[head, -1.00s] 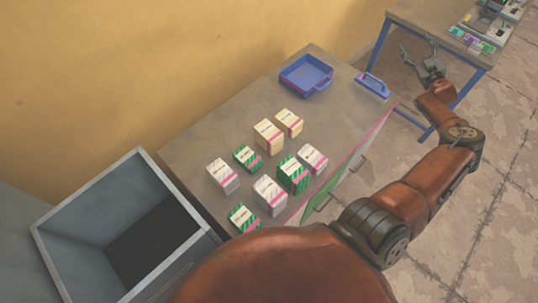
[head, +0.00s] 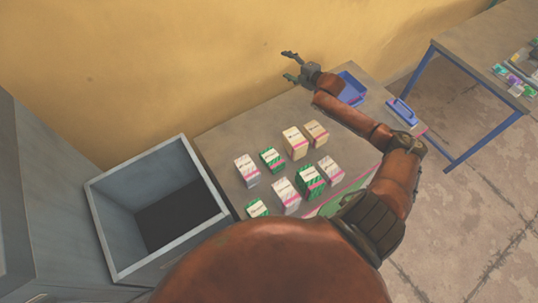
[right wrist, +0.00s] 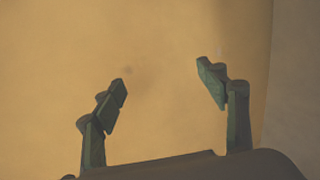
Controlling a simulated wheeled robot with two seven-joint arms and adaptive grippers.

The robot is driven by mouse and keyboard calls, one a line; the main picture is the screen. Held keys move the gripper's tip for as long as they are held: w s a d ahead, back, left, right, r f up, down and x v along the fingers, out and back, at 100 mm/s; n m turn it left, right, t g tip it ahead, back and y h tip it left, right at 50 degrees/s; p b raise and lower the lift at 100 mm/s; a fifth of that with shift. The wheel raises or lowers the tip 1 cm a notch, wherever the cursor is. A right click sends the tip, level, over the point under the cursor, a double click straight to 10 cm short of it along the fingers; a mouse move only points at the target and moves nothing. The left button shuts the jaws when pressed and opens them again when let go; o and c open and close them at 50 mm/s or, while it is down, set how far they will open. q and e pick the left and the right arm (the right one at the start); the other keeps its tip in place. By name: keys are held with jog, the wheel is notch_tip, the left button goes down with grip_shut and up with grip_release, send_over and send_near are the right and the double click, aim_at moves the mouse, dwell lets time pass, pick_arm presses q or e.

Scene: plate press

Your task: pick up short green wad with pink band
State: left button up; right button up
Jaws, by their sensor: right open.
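Three green-and-white striped wads stand on the grey table: a smaller one (head: 272,160) at the back, a larger one (head: 311,184) at the right, and one at the front (head: 257,208), partly hidden by my arm. Pink shows on their sides, but I cannot make out each band clearly. My right gripper (head: 292,66) is open and empty, up in front of the yellow wall, beyond the wads and apart from them. In the right wrist view its spread fingers (right wrist: 163,76) have only wall behind them. My left gripper is not in view.
White wads (head: 247,171) and cream wads (head: 295,142) stand close around the green ones. A blue tray (head: 350,88) and a blue-handled tool (head: 401,111) lie at the table's far end. An open grey bin (head: 110,222) stands at the left.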

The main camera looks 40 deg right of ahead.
jog(key=w+a+r+n+y+p, duration=0.1)
jog(key=w+a+r+n+p, duration=0.15)
jog(key=a, duration=0.85)
jog(key=n+g+p, duration=1.4)
jog(key=n+p, duration=0.2)
jog(key=p, duration=0.2)
send_over(272, 157)
jog(key=shift+h, duration=0.4)
notch_tip(272, 157, down, 7)
jog(key=shift+w+f, duration=0.15)
jog(key=shift+f, duration=0.05)
jog(key=shift+s+d+f+g, duration=0.15)
jog(key=shift+s+g, duration=0.05)
jog(key=shift+g, duration=0.1)
jog(key=shift+f, duration=0.35)
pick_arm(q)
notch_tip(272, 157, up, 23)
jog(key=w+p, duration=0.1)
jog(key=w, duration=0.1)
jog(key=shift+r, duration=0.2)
pick_arm(e)
jog(key=shift+f, duration=3.5)
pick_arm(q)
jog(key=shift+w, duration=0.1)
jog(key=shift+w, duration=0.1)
pick_arm(e)
jog(key=c, duration=1.3)
